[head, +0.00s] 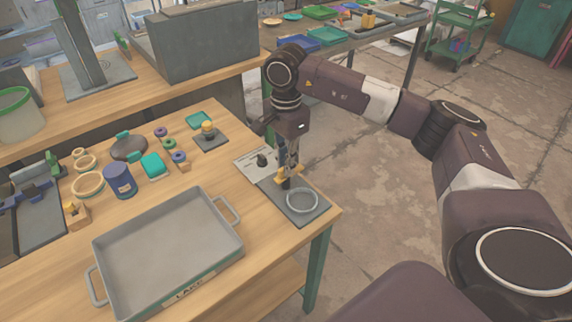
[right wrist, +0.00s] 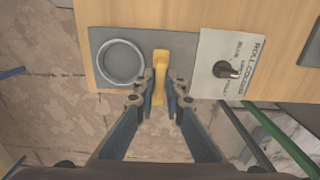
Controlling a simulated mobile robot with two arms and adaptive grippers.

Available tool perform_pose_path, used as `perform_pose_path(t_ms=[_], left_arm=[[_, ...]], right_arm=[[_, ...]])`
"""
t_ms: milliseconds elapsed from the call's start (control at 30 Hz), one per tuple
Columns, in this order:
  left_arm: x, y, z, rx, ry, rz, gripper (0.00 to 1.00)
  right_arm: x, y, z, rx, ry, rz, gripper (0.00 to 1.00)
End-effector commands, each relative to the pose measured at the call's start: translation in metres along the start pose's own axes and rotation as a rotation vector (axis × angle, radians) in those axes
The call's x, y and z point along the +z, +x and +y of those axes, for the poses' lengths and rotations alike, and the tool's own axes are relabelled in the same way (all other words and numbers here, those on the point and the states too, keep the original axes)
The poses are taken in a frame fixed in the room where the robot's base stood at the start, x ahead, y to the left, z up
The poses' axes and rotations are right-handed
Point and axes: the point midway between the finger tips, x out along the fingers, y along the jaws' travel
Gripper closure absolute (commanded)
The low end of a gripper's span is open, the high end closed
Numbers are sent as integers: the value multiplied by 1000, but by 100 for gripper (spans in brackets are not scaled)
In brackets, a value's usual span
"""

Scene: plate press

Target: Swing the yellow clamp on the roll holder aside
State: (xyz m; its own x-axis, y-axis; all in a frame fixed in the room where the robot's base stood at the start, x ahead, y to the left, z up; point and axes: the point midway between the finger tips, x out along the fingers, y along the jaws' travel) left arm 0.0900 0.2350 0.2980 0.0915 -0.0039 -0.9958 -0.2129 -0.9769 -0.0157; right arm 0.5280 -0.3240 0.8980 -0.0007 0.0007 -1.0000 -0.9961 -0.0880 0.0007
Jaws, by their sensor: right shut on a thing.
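The yellow clamp (right wrist: 161,64) shows in the right wrist view as a narrow bar over the dark grey plate of the roll holder, beside a grey ring (right wrist: 121,62). My right gripper (right wrist: 162,88) is shut on the clamp, with one finger on each side of it. In the head view the right gripper (head: 288,176) points down at the table's right end and hides much of the clamp. The roll holder's plate (head: 318,214) and its ring (head: 302,201) lie just in front of it. My left gripper is not in view.
A white label card (head: 252,163) with a black knob (head: 262,160) lies beside the holder. A large grey tray (head: 168,252) takes up the front of the table. Rings, a blue cup (head: 120,182) and teal parts stand at the left. Bare floor lies beyond the table's right edge.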

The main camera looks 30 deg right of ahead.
Motion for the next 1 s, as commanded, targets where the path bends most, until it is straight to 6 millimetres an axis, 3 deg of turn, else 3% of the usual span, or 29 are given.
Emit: perform_pose_path(t_ms=[367,400,567,833,1000], left_arm=[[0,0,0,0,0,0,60],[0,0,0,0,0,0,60],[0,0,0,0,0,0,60],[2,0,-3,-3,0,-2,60],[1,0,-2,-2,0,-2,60]], right_arm=[[0,-1,-1,-3,-8,0,100],[0,-1,-1,-3,-8,0,88],[0,-1,-1,-2,-7,0,72],[0,-1,0,-1,-6,0,72],[0,-19,-1,-5,-6,1,72]])
